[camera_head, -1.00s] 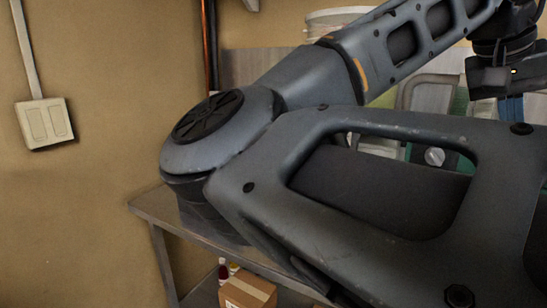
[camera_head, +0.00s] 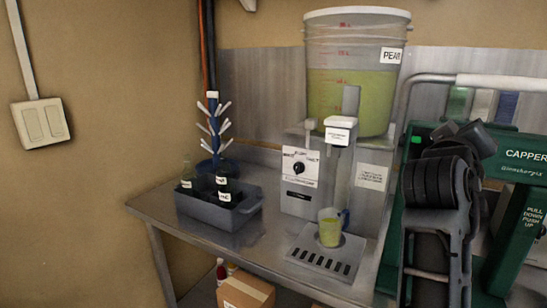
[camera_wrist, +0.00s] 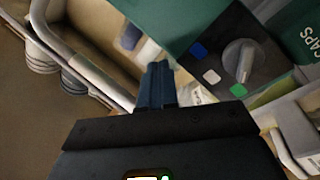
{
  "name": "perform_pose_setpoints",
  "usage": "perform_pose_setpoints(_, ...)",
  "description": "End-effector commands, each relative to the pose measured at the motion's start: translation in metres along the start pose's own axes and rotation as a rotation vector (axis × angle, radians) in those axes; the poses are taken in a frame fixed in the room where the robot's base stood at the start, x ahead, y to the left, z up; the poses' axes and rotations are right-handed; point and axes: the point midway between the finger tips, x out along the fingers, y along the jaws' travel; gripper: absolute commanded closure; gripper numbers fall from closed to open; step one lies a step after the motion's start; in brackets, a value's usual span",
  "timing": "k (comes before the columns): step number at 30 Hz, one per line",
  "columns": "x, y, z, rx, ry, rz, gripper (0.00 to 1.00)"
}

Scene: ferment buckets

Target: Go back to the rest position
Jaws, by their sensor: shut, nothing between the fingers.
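My gripper (camera_wrist: 160,72) shows in the wrist view with its two blue fingers pressed together, shut and empty. It points toward a dark panel (camera_wrist: 226,62) with a grey knob and blue, white and green squares, on a green machine. In the head view my arm is folded upright at the right, in front of the green capper (camera_head: 522,150). My fingers cannot be made out in the head view.
A bucket of yellow-green liquid (camera_head: 350,95) stands on a dispenser (camera_head: 300,195), with a filled cup (camera_head: 330,232) on its drip tray. A grey bin (camera_head: 217,212) with bottles and a blue bottle tree (camera_head: 213,125) stand left. A cardboard box (camera_head: 246,292) is below the metal table (camera_head: 160,208).

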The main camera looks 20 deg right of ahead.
Motion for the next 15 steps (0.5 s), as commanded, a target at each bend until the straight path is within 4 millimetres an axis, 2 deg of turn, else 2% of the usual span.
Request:
perform_pose_setpoints(8,-0.048,-0.057,0.024,-0.065,0.273,-0.147,1.00)
perform_pose_setpoints(15,-0.110,-0.102,0.066,-0.068,0.453,-0.353,1.00)
